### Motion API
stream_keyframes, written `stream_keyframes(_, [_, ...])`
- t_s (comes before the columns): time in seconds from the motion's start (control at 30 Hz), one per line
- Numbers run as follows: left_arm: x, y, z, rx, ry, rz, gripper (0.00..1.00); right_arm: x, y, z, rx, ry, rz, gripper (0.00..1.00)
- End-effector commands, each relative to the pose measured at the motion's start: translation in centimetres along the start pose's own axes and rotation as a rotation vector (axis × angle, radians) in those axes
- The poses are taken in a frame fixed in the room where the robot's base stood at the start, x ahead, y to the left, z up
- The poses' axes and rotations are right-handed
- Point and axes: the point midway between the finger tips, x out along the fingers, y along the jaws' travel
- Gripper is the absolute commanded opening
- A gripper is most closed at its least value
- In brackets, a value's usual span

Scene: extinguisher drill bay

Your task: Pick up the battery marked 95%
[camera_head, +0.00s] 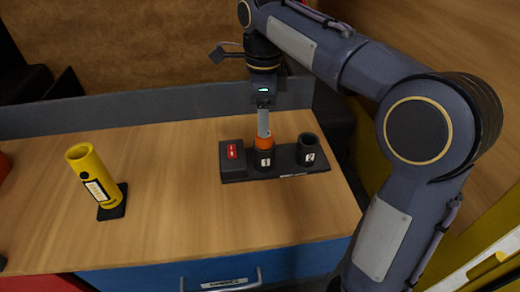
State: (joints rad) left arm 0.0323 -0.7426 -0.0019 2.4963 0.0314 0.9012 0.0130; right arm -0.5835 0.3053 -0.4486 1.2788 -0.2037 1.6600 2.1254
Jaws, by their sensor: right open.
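A grey cylinder with an orange band, which looks like a battery (263,123), stands upright in the socket marked 1 of a dark charging block (291,173). I cannot read any 95% mark on it. The socket marked 2 (308,150) shows no battery standing out of it. My right gripper (264,103) points down directly above the battery, at its top end, and is open. Its fingers are small here, and I cannot tell whether they touch the battery. My left gripper is not in view.
A yellow torch-like cylinder (93,176) stands on a small black base at the left of the wooden table (170,190). The charging block has a small red display (232,152). A low grey wall (150,107) runs along the back. The table between torch and block is clear.

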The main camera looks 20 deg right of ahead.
Motion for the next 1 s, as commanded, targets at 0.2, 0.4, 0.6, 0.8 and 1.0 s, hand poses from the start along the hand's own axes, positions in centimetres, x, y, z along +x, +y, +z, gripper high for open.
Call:
stream_keyframes(0.2, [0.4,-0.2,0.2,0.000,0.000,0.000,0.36,3.4,0.1,-0.3,0.000,0.001,0.003,0.63])
stream_keyframes(0.4, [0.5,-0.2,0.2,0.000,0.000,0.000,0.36,4.9,0.1,-0.3,-0.001,-0.001,0.000,0.63])
stream_keyframes(0.6, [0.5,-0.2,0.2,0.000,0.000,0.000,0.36,4.9,0.0,-0.3,-0.001,-0.002,0.000,0.63])
stream_keyframes(0.8, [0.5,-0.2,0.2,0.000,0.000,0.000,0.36,4.9,0.0,-0.3,-0.002,-0.002,-0.001,0.36])
stream_keyframes(1.0, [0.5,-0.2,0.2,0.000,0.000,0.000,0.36,4.9,0.0,-0.2,-0.002,-0.002,-0.001,0.10])
